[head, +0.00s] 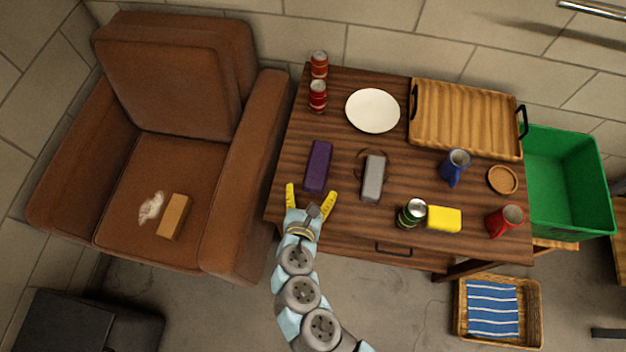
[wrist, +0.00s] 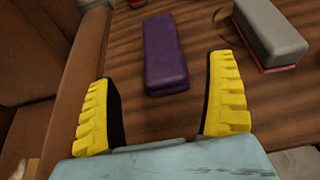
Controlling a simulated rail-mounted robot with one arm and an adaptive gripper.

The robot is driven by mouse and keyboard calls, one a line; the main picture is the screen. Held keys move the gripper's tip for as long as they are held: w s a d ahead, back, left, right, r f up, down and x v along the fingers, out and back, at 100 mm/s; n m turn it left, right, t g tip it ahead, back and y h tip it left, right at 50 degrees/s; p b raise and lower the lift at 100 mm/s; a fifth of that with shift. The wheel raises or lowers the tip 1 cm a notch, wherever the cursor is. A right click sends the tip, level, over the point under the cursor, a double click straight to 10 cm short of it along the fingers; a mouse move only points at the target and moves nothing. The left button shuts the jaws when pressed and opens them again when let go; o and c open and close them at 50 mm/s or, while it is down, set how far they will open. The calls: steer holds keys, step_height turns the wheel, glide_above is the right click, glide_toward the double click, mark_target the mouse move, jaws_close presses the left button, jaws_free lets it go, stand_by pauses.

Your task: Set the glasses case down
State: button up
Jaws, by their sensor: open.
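A purple oblong case (head: 318,166), which looks like the glasses case, lies on the left part of the wooden table (head: 345,225). My gripper (head: 311,193) is open and empty at the table's front left edge, its yellow fingers spread just short of the case's near end. In the wrist view the purple case (wrist: 166,54) lies beyond and between the two fingers, apart from both. A grey block with a reddish underside (head: 373,178) lies to its right; the block also shows at upper right in the wrist view (wrist: 268,32).
Red cans (head: 318,96), a white plate (head: 373,111) and a wooden tray (head: 465,82) stand at the back. A blue mug (head: 454,166), coaster (head: 502,180), green can (head: 411,213), yellow block (head: 444,219) and red mug (head: 505,221) are right. A brown armchair (head: 230,220) flanks the table.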

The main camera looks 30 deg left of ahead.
steer(key=shift+s+r, duration=0.15)
steer(key=shift+s, duration=0.15)
